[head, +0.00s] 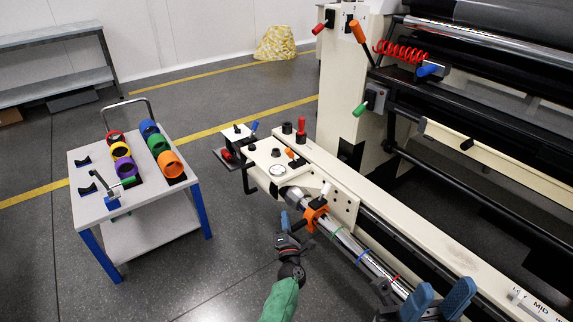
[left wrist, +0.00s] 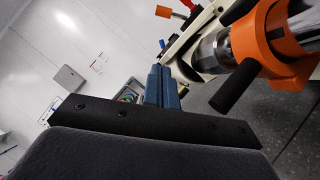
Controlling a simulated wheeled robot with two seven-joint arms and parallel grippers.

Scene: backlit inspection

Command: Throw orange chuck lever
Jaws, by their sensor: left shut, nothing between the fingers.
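The orange chuck lever (head: 315,214) is a collar around the silver shaft (head: 346,241), at its chuck end, with a black handle sticking out. In the left wrist view the orange collar (left wrist: 262,50) and its black handle (left wrist: 235,86) fill the upper right. My left gripper (head: 286,220) is just left of the collar in the head view, its blue fingers (left wrist: 162,88) together and empty. It appears apart from the handle. My right gripper (head: 438,300) is at the bottom right by the shaft, its blue fingers spread with nothing visible between them.
The cream machine frame (head: 450,258) runs along the shaft's right side. A white cart (head: 90,208) with coloured rings stands at left. A gauge plate (head: 277,170) with knobs sits behind the chuck. Grey floor lies open between cart and machine.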

